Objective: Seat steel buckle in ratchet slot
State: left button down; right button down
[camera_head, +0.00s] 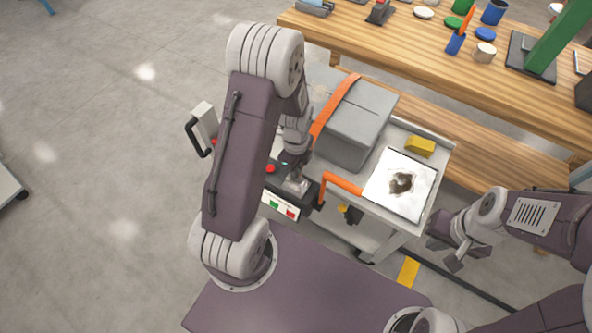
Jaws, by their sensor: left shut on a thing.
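An orange strap (334,106) runs over the grey compressor housing (352,124) and comes down its left side towards my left gripper. My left gripper (296,187) is shut at the cart's near left corner, beside a dark unit (270,184) with a red button. The small grey metal piece at its fingertips seems to be the steel buckle, but the fingers mostly hide it. I cannot make out the ratchet slot or whether the buckle touches it. My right gripper (447,255) is empty and appears open, off the cart's right side, low in the picture.
The cart (446,150) also carries a white sheet with a dark stain (403,183) and a yellow block (420,146). An orange handle (342,184) stands at its near edge. A wooden bench (400,38) with tools is behind. The floor at left is mostly clear.

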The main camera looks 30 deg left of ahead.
pick_arm(q)
jog(key=shift+s+f+b, duration=0.2)
jog(key=shift+f+b, duration=0.1)
jog(key=shift+f, duration=0.1)
jog(key=c, duration=1.5)
grip_release()
jog(key=shift+d, duration=0.1)
jog(key=shift+c, duration=0.2)
jog(key=shift+o, duration=0.2)
jog(key=shift+w+f, duration=0.15)
jog(key=shift+w, duration=0.15)
jog(key=shift+r, duration=0.2)
notch_tip(320, 180, up, 13)
jog(key=p, duration=0.4)
jog(key=s+d+r+n, duration=0.1)
jog(key=s+n, duration=0.3)
jog(key=n, duration=0.5)
jog(key=s+d+n+t, duration=0.1)
jog(key=s+d+n, duration=0.2)
jog(key=n, duration=0.7)
jog(key=shift+s+d+r, duration=0.35)
jog(key=shift+s+r, duration=0.05)
jog(key=shift+s, duration=0.4)
